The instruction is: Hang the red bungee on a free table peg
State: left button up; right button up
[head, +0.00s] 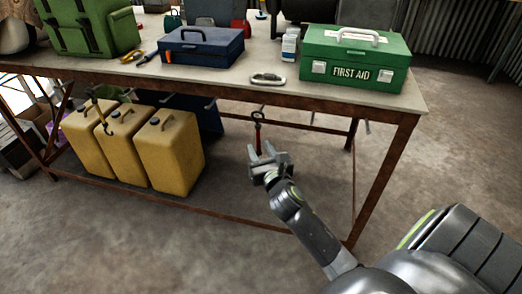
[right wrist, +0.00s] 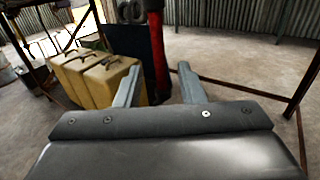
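The red bungee (head: 257,136) is upright under the table's front edge, its dark hook (head: 258,116) at the top close below the rail. I cannot tell whether the hook rests on a peg. My right gripper (head: 262,152) is at the bungee's lower part. In the right wrist view the red bungee (right wrist: 157,50) runs down between the two fingers, which stand apart with gaps beside it; its lower end is hidden. Bare pegs show under the table (head: 345,98), one (head: 311,118) right of the bungee. My left gripper is out of view.
A carabiner (head: 268,79), green first aid box (head: 355,60) and blue toolbox (head: 202,48) are on top. The floor right of the jerrycans is clear.

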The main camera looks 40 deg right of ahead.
jog(key=shift+s, duration=0.1)
